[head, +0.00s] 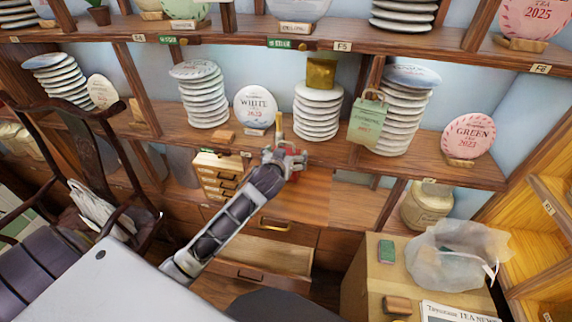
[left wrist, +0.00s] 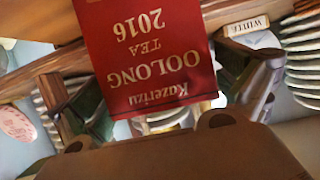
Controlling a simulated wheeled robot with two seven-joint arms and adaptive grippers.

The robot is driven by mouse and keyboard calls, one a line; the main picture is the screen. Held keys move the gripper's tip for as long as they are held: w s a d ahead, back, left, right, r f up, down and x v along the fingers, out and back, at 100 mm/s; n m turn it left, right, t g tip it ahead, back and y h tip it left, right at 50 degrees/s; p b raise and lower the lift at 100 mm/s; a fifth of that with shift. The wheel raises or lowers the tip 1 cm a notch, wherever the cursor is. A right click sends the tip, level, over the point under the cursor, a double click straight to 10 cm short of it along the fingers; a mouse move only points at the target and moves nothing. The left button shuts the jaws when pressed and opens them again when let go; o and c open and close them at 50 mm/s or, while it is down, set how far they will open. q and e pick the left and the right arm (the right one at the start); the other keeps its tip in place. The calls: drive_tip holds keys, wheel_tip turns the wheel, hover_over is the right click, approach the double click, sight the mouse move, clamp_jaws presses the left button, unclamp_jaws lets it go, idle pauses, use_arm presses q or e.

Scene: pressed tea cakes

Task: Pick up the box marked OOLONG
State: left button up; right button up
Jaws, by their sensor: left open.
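The red box marked OOLONG (left wrist: 148,55) fills the upper middle of the left wrist view, its gold lettering upside down, reading Kazerizu, OOLONG, TEA, 2016. It stands between the two spread fingers of my left gripper (head: 288,160), which is open. In the head view, the gripper reaches in over the lower wooden shelf, and a little red shows around it. The gripper covers most of that spot, so the box's outline is hidden there. I cannot tell whether a finger touches the box. My right gripper is not in view.
Stacks of wrapped tea cakes (head: 317,110) stand on the shelf above the gripper, with a WHITE disc (head: 255,107) on a stand and a green tag (head: 367,121). A small drawer chest (head: 217,175) is just left of the gripper. An open drawer (head: 262,258) lies below.

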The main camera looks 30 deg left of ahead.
use_arm(q)
drive_tip(key=shift+c, duration=0.3)
drive_tip(key=c, duration=1)
drive_tip(key=shift+r, duration=0.15)
drive_tip(key=shift+r, duration=4.9)
